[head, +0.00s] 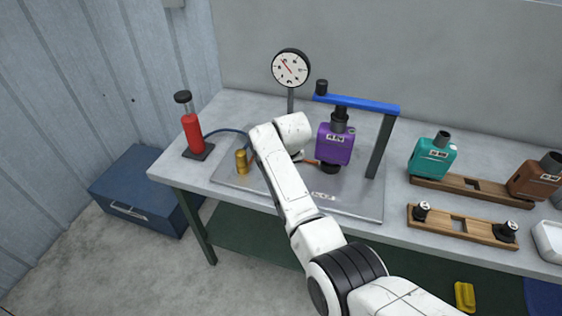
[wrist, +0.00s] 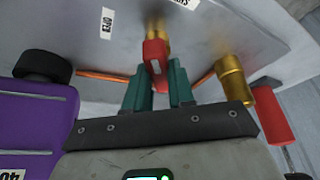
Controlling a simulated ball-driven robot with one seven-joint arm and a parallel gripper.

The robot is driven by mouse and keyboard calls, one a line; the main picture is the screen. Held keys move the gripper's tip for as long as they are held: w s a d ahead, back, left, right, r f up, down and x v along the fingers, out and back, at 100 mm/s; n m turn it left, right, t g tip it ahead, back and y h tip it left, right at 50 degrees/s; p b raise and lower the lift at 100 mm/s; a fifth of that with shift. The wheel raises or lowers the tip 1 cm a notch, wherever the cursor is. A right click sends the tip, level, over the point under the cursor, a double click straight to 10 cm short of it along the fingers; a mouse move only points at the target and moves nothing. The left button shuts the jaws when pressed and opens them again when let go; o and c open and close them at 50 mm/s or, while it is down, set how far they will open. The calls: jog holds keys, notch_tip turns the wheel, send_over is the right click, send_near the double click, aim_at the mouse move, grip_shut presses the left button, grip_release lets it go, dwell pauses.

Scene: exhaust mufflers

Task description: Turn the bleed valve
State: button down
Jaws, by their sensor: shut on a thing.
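The bleed valve shows in the wrist view as a red handle (wrist: 155,54) on a brass body (wrist: 155,24). My gripper (wrist: 157,86) has two dark green fingers, one on each side of the red handle, and is shut on it. A label reading OPEN (wrist: 106,22) is on the plate left of the valve. A second label near the top edge is cut off and hard to read. In the head view my arm hides the valve and most of the gripper.
A purple muffler (head: 334,145) stands right of my gripper under a blue-topped clamp frame (head: 357,104). A brass cylinder (head: 241,162) and red hand pump (head: 192,130) stand left. A dial gauge (head: 291,68) stands behind. Mufflers and wooden racks fill the bench's right.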

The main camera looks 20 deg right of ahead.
jog(key=n, duration=0.2)
jog(key=n+y, duration=0.2)
jog(key=n, duration=0.1)
jog(key=shift+d+f+n+g, duration=0.2)
jog(key=shift+f+n+g, duration=0.05)
jog(key=shift+n+g, duration=0.05)
jog(key=n+y+b, duration=0.1)
jog(key=n+b, duration=0.1)
jog(key=n, duration=0.1)
jog(key=shift+f+g, duration=0.1)
jog(key=shift+g, duration=0.3)
jog(key=shift+n+g+y+b, duration=0.3)
jog(key=shift+n+b, duration=0.7)
jog(key=shift+n, duration=0.1)
jog(key=c, duration=1)
grip_release()
jog(key=shift+w, duration=0.1)
jog(key=shift+o, duration=0.2)
jog(key=shift+r, duration=0.25)
jog(key=v, duration=1)
jog(key=shift+d+r+b, duration=0.2)
jog(key=shift+r+b, duration=0.1)
